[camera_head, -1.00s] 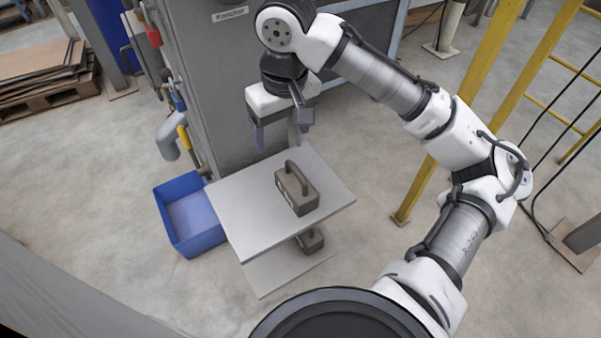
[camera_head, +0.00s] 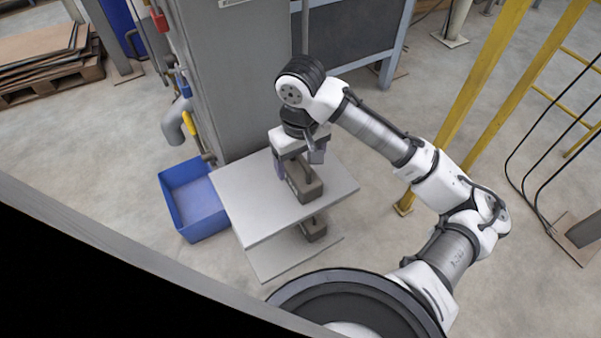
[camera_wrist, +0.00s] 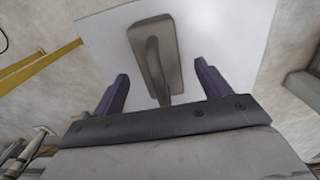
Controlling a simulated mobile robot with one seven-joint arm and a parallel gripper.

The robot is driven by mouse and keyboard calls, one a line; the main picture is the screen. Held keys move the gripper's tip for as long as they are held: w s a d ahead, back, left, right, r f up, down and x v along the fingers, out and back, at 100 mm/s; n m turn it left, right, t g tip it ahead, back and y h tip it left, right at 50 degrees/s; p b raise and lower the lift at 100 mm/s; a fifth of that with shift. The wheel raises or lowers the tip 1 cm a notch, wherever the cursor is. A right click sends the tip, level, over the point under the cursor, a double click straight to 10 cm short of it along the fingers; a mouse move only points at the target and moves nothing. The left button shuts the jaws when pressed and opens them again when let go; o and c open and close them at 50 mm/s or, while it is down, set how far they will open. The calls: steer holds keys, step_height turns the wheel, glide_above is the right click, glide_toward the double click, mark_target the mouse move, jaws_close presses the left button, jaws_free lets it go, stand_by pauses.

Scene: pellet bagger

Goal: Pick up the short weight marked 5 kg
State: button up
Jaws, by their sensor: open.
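A grey-brown block weight with a handle (camera_head: 306,187) stands on the upper shelf of a two-tier stand. My gripper (camera_head: 298,172) is over its far end, with the fingers spread and partly in front of it. In the wrist view the weight (camera_wrist: 155,52) lies ahead of and between the two open purple fingers (camera_wrist: 158,90), its handle running lengthwise; I see no grip on it. A second, similar weight (camera_head: 314,229) sits on the lower shelf, mostly hidden by the upper one. I cannot read any marking on either weight.
The upper shelf (camera_head: 250,216) is otherwise bare. The lower shelf (camera_head: 275,262) shows beneath it. A blue bin (camera_head: 193,202) stands on the floor to the left. A grey cabinet (camera_head: 232,80) rises behind, and yellow posts (camera_head: 470,95) stand at the right.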

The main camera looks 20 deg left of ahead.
steer(key=shift+f, duration=0.7)
steer(key=c, duration=1.7)
steer(key=shift+o, duration=0.2)
steer(key=shift+r, duration=0.1)
